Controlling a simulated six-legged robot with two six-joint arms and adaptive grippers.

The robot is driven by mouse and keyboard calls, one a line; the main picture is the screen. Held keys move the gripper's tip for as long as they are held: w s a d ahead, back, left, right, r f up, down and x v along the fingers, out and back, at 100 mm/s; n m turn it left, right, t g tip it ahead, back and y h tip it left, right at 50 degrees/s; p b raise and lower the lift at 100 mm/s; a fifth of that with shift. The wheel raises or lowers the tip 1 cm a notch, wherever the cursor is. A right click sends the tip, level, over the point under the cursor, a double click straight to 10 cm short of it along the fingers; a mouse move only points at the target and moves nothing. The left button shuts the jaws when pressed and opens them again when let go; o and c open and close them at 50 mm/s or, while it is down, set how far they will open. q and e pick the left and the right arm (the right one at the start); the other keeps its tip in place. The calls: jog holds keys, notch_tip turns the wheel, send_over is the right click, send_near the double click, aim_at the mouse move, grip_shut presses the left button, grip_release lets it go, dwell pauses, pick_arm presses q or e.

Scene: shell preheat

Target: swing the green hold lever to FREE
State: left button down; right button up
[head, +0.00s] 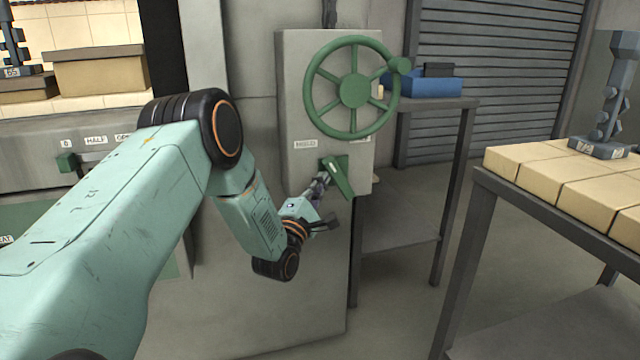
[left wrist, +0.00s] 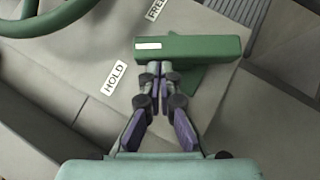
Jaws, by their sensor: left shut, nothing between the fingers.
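The green hold lever (head: 342,178) is mounted on the front of a grey cabinet, below a green handwheel. In the left wrist view the lever (left wrist: 205,47) is a thick green bar with a white mark at one end. That marked end lies between the HOLD label (left wrist: 113,77) and the partly cut-off FREE label (left wrist: 155,9). My left gripper (head: 325,178) is shut and empty. In the left wrist view its fingertips (left wrist: 160,70) are at the bar's near edge, close to the marked end; whether they touch is unclear. My right gripper is not in view.
The green handwheel (head: 353,88) with its knob stands just above the lever. A blue box (head: 430,87) sits on a metal table behind, to the right. A table of tan blocks (head: 560,175) stands at the right. The floor between the tables is clear.

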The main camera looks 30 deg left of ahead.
aim_at(334, 162)
pick_arm(q)
jog(key=shift+r+m+p, duration=0.2)
jog(key=shift+m+p, duration=0.1)
jog(key=shift+p, duration=0.1)
jog(key=r+m+g+p, duration=0.1)
jog(key=m+g+p, duration=0.1)
jog(key=p, duration=0.2)
jog(key=w+d+r+m+g+h+p, duration=0.1)
jog(key=m+g+p, duration=0.1)
jog(key=p, duration=0.2)
jog(key=r+m+g+p, duration=0.1)
jog(key=r+m+p, duration=0.1)
jog(key=p, duration=0.3)
jog(key=shift+w+d+g+h, duration=0.15)
jog(key=shift+w+g+h, duration=0.15)
jog(key=shift+g, duration=0.1)
jog(key=shift+w+d+m+g+p, duration=0.3)
jog(key=shift+m+g+p, duration=0.35)
jog(key=shift+m+g, duration=0.2)
jog(key=shift+d, duration=0.1)
jog(key=shift+w, duration=0.25)
jog(key=shift+s+r, duration=0.1)
jog(key=shift+r, duration=0.1)
